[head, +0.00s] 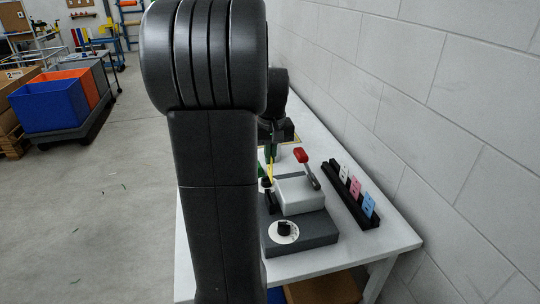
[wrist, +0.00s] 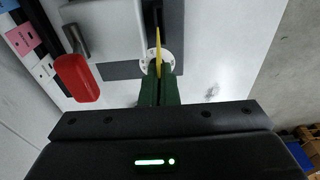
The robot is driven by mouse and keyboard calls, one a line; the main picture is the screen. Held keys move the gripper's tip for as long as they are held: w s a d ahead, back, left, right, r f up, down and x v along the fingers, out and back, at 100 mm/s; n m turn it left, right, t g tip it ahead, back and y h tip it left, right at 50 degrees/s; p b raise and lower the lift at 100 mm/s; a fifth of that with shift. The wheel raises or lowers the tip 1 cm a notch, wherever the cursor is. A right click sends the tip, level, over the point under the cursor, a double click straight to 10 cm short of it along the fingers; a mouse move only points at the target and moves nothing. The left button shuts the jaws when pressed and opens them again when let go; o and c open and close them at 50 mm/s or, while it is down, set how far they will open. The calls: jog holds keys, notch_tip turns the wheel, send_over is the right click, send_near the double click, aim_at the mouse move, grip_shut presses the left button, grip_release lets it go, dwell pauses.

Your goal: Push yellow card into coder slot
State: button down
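A thin yellow card (wrist: 158,45) is seen nearly edge-on in the wrist view, between the green fingers of my gripper (wrist: 159,80). My gripper is shut on it. The card's far tip points at the dark slot part (wrist: 172,18) beside the grey coder box (wrist: 108,28). I cannot tell whether the tip is inside the slot. In the head view the coder (head: 303,193) stands on a dark base, and the yellow card (head: 271,171) shows as a sliver at its left rear.
A red-handled lever (head: 301,156) rises from the coder, close to my gripper. A round white dial (head: 284,231) is at the base's front. A black rack (head: 350,200) with white, pink and blue cards stands to the right on the white table (head: 400,236), near the block wall (head: 440,95).

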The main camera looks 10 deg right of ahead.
aim_at(270, 171)
notch_tip(270, 171, down, 6)
jog(key=b, duration=0.4)
jog(key=shift+s+a+r, duration=0.1)
jog(key=shift+r, duration=0.1)
jog(key=shift+s, duration=0.1)
dwell(0.6)
jog(key=shift+f+b, duration=1.75)
jog(key=shift+f, duration=1)
jog(key=c, duration=1.6)
grip_release()
jog(key=shift+r, duration=0.1)
notch_tip(270, 171, up, 14)
jog(key=s, duration=0.1)
jog(key=shift+s+f+p, duration=0.25)
jog(key=shift+s+p, duration=0.05)
jog(key=shift+p, duration=0.1)
